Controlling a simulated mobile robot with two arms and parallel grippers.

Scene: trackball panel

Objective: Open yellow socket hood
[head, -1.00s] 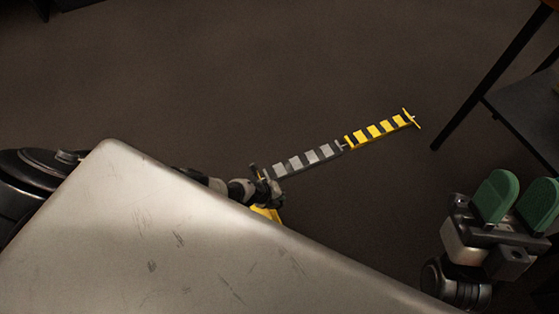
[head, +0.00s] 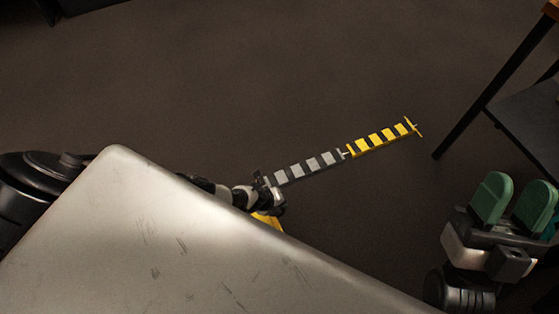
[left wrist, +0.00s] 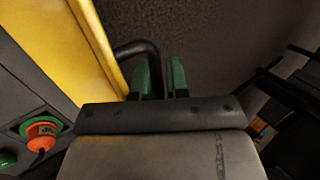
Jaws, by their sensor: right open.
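A yellow hood (left wrist: 62,50) fills the upper left of the left wrist view, with a dark curved handle (left wrist: 140,48) at its right edge. My left gripper (left wrist: 163,78) has its green fingers close together beside the handle; I cannot tell whether they grip it. In the head view the left gripper is hidden, and a bit of yellow (head: 268,220) peeks out behind the metal housing's edge. My right gripper (head: 514,203) is open and empty at the right of the head view.
A large scratched metal housing (head: 190,240) blocks the lower left of the head view. Beyond it a grey-black and yellow-black striped bar (head: 380,138) extends over dark floor. A dark-legged table (head: 495,85) stands right. An orange plug (left wrist: 42,133) sits on the grey panel.

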